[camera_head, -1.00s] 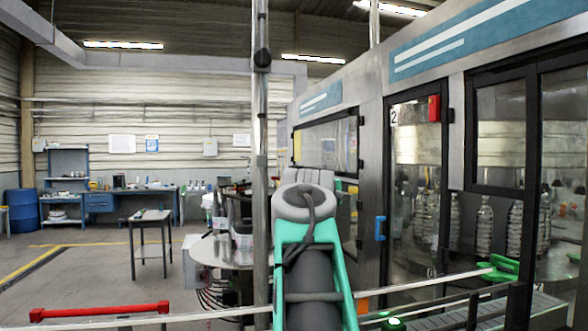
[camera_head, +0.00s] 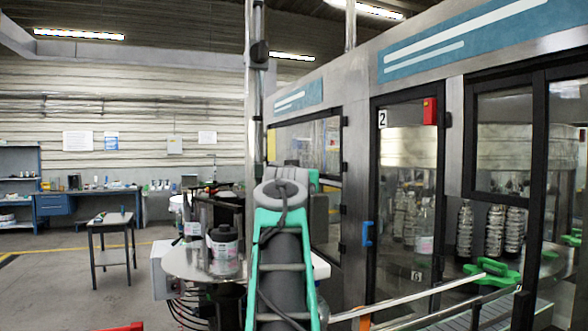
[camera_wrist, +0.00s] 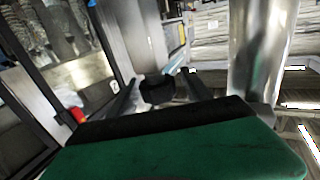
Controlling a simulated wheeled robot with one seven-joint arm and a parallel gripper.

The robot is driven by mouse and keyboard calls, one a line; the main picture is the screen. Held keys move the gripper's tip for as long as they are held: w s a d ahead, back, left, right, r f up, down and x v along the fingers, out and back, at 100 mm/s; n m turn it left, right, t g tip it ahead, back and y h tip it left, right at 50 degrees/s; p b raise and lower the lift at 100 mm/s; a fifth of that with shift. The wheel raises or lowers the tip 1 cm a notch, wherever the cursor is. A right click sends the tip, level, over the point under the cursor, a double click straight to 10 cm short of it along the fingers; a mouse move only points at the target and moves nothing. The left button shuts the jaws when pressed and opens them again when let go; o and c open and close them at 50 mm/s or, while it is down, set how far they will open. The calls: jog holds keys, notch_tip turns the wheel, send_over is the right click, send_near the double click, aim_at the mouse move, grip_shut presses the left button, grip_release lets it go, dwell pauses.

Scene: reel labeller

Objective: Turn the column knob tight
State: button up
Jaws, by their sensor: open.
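The upright metal column (camera_head: 253,110) stands left of centre in the head view, with a black knob (camera_head: 260,52) high on its side. In the wrist view my gripper (camera_wrist: 162,80) is open, its two dark fingers pointing away from the green palm. A blurred black part (camera_wrist: 157,90) shows between the fingers; I cannot tell whether it is the knob or whether anything touches it. A shiny column (camera_wrist: 258,60) stands right of the fingers. In the head view my own green and grey arm hides the gripper and part of the column.
The round labeller table (camera_head: 190,265) with a labelled reel or jar (camera_head: 223,250) is left of my arm. The glazed machine cabinet (camera_head: 455,95) fills the right side. Open floor and a small table (camera_head: 112,222) lie left.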

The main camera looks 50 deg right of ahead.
jog(key=shift+w+d, duration=0.3)
jog(key=shift+d, duration=0.25)
jog(key=shift+c, duration=0.5)
grip_shut()
